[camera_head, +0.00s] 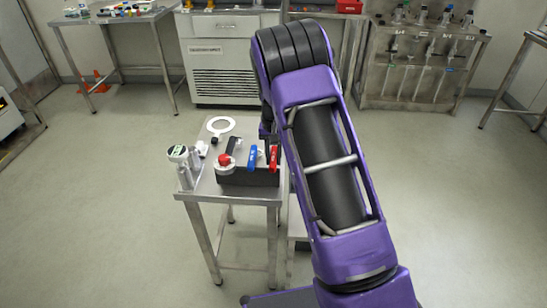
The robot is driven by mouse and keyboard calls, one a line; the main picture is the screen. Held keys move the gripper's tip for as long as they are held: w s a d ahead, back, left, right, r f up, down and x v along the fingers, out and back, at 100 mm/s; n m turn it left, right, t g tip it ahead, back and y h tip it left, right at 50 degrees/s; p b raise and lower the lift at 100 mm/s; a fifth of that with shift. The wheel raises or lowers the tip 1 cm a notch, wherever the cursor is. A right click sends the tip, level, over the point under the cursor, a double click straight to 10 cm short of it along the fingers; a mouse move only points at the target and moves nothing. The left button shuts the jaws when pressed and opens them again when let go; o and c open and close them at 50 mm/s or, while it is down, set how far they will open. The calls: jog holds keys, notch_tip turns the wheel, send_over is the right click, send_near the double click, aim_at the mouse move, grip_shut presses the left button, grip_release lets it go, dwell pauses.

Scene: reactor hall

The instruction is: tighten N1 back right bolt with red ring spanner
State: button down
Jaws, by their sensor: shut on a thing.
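A red-handled tool, which I take to be the red ring spanner (273,158), stands upright at the right end of a dark rack (240,178) on a small steel table. A blue-handled tool (252,157) stands just left of it. My gripper (267,133) shows only as a small dark part at the left edge of my purple arm, right above the red handle. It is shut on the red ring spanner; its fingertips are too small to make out. The N1 back right bolt cannot be made out; my arm hides the area behind it.
The steel table (197,188) also bears a white ring (220,124), a gauge with a round face (178,152) and a red-knobbed part (225,161). A white cabinet (222,50) and a rack of valves (425,60) stand behind.

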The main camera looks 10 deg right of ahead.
jog(key=shift+r, duration=0.1)
jog(key=shift+r+p, duration=2.15)
jog(key=shift+r, duration=1.3)
